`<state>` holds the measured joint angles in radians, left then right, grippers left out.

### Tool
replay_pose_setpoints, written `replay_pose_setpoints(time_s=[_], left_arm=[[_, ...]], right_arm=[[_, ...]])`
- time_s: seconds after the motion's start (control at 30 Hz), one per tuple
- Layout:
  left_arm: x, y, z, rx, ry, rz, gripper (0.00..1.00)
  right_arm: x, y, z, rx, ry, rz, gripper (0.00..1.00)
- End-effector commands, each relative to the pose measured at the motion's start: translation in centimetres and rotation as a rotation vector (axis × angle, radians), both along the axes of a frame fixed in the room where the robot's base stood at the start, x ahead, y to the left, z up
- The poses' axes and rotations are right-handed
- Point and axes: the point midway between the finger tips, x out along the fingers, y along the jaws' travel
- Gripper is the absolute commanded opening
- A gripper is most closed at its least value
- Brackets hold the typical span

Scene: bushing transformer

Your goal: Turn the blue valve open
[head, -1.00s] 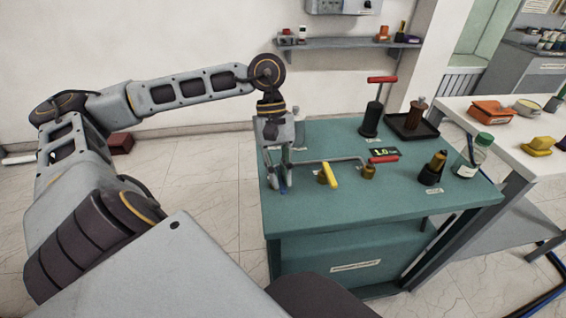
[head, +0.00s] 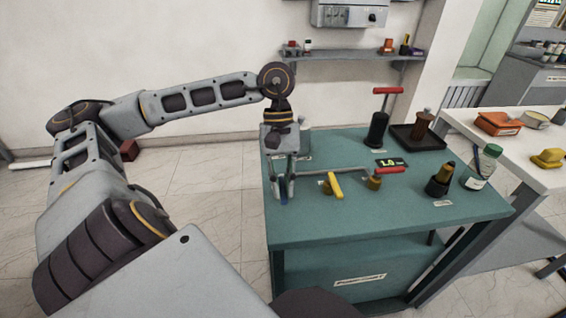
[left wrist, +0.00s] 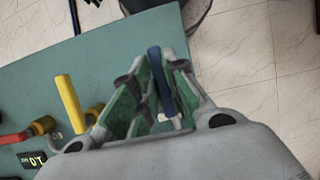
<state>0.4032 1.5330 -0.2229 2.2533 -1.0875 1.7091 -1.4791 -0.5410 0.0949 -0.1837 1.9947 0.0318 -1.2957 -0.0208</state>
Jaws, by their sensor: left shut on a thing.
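The blue valve's handle (head: 284,196) is at the left front of the green table, mostly hidden by my left gripper (head: 284,188), which points down over it. In the left wrist view, the blue handle (left wrist: 156,66) lies between the two fingers of the left gripper (left wrist: 158,75). The fingers are shut on it. The handle points roughly the same way as the yellow handle in that view. The valve's body is mostly hidden by the fingers. My right gripper is in neither current view.
Close right of the gripper stands a valve with a yellow handle (head: 335,187), then one with a red handle (head: 390,171). A small display (head: 392,162) reads about 1.0. A black pump (head: 378,127), a black tray (head: 432,143) and a green-capped bottle (head: 483,167) stand farther right.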

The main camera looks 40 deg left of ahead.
Motion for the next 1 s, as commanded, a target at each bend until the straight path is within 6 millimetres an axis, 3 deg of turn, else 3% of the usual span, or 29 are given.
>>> replay_pose_setpoints(time_s=[0.97,1.0], left_arm=[[0.02,0.15,0.16,0.001,-0.005,-0.035,0.00],[0.02,0.15,0.15,0.000,-0.005,-0.035,0.19]], right_arm=[[0.24,-0.04,-0.13,-0.002,-0.001,0.000,0.40],[0.26,-0.04,-0.12,-0.001,-0.002,-0.001,0.40]])
